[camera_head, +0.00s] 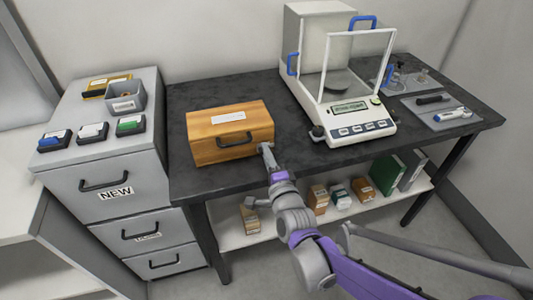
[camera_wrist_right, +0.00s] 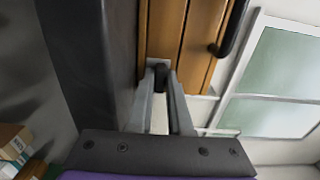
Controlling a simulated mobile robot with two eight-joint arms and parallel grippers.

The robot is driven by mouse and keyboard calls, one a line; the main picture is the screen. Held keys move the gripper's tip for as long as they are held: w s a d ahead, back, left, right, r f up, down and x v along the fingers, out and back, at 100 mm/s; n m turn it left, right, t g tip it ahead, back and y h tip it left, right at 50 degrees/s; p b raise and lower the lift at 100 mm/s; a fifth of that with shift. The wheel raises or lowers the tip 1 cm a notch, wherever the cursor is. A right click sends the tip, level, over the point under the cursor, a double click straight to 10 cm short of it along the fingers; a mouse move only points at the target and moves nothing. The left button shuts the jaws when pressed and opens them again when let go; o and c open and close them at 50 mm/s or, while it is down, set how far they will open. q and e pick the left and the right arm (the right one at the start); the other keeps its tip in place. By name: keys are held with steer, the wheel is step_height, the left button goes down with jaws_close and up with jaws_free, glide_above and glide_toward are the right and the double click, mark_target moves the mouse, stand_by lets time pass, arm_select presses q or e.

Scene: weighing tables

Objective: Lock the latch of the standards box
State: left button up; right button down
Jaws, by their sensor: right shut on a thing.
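The standards box, a wooden box (camera_head: 228,124) with a white label on its lid and a black handle on its front, sits closed on the dark table. My right gripper (camera_head: 266,150) is at the lower right corner of its front. In the right wrist view, the wooden box (camera_wrist_right: 165,28) shows, and the fingers of my right gripper (camera_wrist_right: 161,80) are shut on a small black latch (camera_wrist_right: 161,72) on the box's front. The head view does not show the latch clearly because the gripper covers that spot. My left gripper is not in view.
A balance (camera_head: 352,118) with a glass shield stands right of the box on the dark table (camera_head: 300,162). A grey drawer cabinet (camera_head: 110,165) stands at the left. A shelf (camera_head: 232,238) below holds several small boxes and binders.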

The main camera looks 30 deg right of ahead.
steer(key=shift+n, duration=0.3)
steer(key=n, duration=0.4)
steer(key=shift+n, duration=0.4)
steer(key=n, duration=0.9)
steer(key=shift+n, duration=1.9)
steer(key=c, duration=1.1)
jaws_free()
